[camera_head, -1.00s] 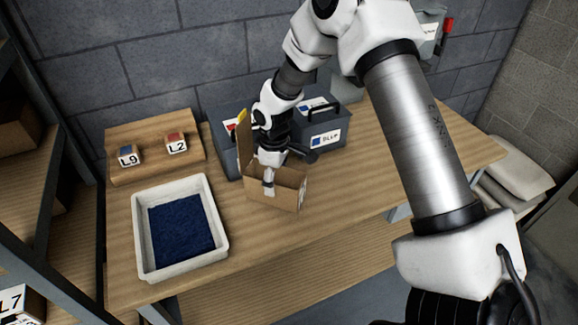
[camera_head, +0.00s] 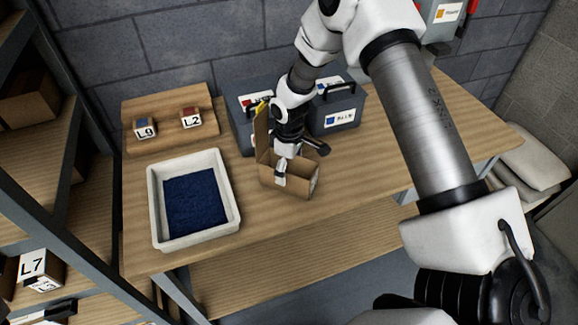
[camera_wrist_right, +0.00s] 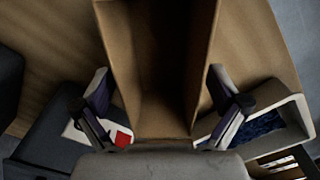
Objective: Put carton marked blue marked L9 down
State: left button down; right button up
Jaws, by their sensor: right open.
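An open brown cardboard carton (camera_head: 302,183) stands on the wooden bench, its flap raised at the left; no L9 mark shows on its visible sides. My right gripper (camera_head: 281,178) is down at the carton. In the right wrist view the open fingers (camera_wrist_right: 160,76) are on either side of the carton (camera_wrist_right: 160,60), whose empty inside shows; whether they touch it is unclear. My left gripper is out of view.
A white tray with a dark blue lining (camera_head: 233,208) stands left of the carton. Two grey toolboxes (camera_head: 343,115) stand close behind it. A block marked L2 (camera_head: 191,118) is beside L9. Shelves (camera_head: 85,258) flank the left. Bare bench lies right of the carton.

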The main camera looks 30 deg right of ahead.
notch_tip(320, 180, up, 12)
jog(key=b, duration=0.3)
jog(key=shift+r, duration=0.15)
dwell(0.9)
